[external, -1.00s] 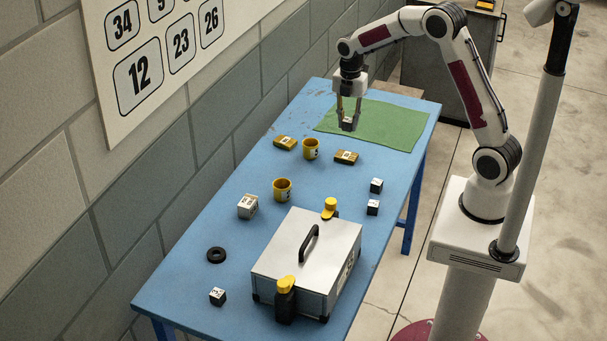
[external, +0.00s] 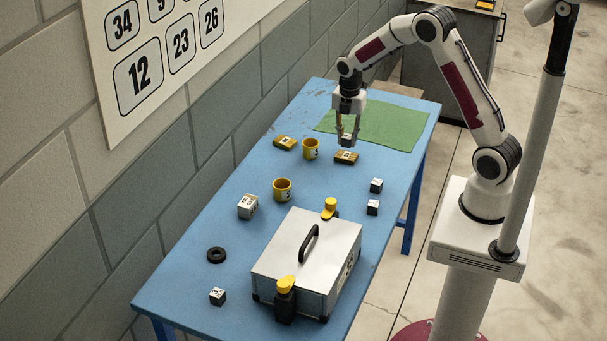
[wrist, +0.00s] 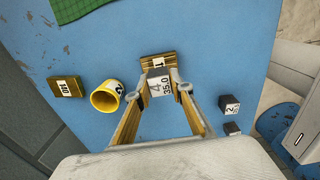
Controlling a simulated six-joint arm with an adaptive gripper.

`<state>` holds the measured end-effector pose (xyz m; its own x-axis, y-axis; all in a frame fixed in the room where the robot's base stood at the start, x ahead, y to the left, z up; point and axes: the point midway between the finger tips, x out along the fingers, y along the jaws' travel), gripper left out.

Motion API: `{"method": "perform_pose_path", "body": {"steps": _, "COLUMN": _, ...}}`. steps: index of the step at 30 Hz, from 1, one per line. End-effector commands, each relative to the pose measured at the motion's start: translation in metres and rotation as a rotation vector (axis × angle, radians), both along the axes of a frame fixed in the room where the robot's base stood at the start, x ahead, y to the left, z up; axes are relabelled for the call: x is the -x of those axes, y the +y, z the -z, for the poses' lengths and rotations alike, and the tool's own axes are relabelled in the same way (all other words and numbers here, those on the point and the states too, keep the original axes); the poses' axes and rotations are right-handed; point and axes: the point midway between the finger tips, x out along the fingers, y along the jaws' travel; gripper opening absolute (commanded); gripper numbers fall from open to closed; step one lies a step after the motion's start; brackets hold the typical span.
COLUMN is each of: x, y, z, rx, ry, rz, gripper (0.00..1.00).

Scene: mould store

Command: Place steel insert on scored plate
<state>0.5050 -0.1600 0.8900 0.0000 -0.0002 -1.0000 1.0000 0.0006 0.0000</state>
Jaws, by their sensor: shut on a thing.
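My gripper (external: 346,138) is shut on a small grey steel insert (wrist: 160,84), whose pale face reads "4" and "35.0" in the wrist view. The insert is upright between the fingertips. A flat brass-coloured plate (external: 346,158) with a white label lies just below it. The same plate (wrist: 160,60) shows partly behind the insert in the wrist view. The insert looks a little above the plate; the exact gap is hard to tell. A second similar plate (external: 285,143), labelled "10" in the wrist view (wrist: 66,87), lies to the left. I cannot make out scoring on either plate.
Small dark blocks (external: 376,185) lie to the right. A green cloth (external: 385,125) covers the far end. A metal case (external: 305,255) takes up the near end.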

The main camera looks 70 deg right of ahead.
Motion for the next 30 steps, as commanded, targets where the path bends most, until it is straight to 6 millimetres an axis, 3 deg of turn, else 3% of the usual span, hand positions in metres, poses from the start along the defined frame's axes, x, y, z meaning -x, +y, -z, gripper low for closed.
{"method": "perform_pose_path", "body": {"steps": 5, "x": 0.000, "y": 0.000, "z": 0.004, "rx": 0.000, "ry": 0.000, "rz": 0.000, "gripper": 0.00}}
{"method": "perform_pose_path", "body": {"steps": 15, "x": 0.000, "y": 0.000, "z": 0.035, "rx": 0.000, "ry": 0.001, "rz": 0.000, "gripper": 0.00}}
{"method": "perform_pose_path", "body": {"steps": 30, "x": 0.000, "y": 0.000, "z": 0.040, "rx": 0.000, "ry": -0.001, "rz": 0.000, "gripper": 0.00}}
